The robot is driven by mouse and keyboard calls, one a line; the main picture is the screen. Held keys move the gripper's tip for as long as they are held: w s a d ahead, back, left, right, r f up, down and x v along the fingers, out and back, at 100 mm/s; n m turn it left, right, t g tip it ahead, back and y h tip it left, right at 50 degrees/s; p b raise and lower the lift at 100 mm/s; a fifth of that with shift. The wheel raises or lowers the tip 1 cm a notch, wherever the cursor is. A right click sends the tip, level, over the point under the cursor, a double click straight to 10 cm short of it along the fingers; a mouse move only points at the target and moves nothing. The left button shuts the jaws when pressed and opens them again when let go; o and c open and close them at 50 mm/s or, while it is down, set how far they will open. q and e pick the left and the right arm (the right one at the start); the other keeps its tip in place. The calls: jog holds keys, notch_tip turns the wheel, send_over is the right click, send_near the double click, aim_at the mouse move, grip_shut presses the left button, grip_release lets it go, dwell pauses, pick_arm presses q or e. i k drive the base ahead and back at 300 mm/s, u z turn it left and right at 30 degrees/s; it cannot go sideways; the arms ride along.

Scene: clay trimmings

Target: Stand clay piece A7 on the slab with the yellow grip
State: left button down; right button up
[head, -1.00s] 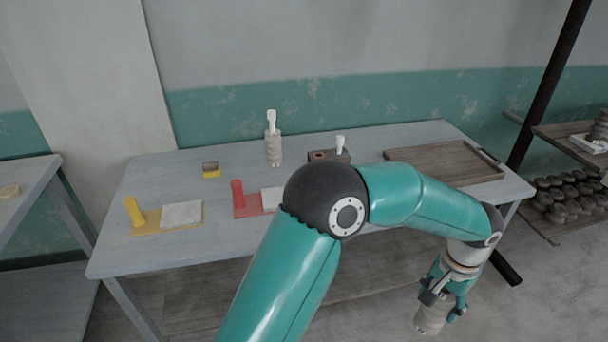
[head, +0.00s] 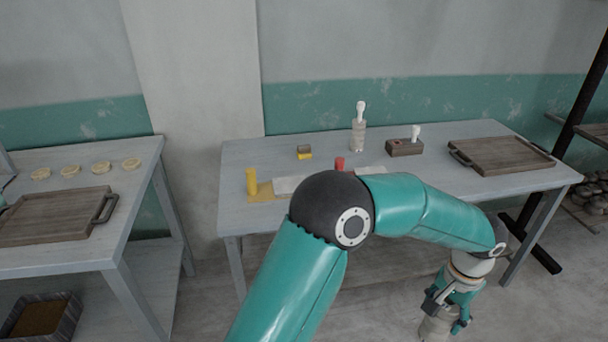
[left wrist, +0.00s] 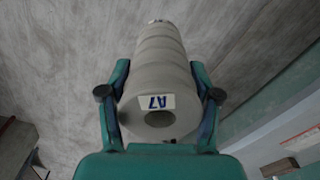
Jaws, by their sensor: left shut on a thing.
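My left gripper (head: 447,308) is low at the right of the head view, beyond the table's front edge. It is shut on a grey ribbed clay piece (head: 435,329). In the left wrist view the clay piece (left wrist: 162,60) lies between the two fingers (left wrist: 160,112), its label reading A7 upside down above a round hole in its end. The board with the yellow grip (head: 251,181) lies at the table's left front and carries a pale slab (head: 288,184). My right gripper is not in view.
A red grip (head: 340,163) stands beside another pale slab (head: 371,170), partly behind my arm. A ribbed piece with a white-topped tool (head: 360,112), a brown block (head: 404,148), a yellow-black block (head: 304,152) and a wooden tray (head: 501,155) stand on the table (head: 240,150). Another table is at left.

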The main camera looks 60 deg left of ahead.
aim_at(279, 185)
jog(key=u, duration=0.05)
jog(key=k, duration=0.55)
jog(key=u, duration=1.1)
jog(key=i, duration=1)
jog(key=u, duration=0.1)
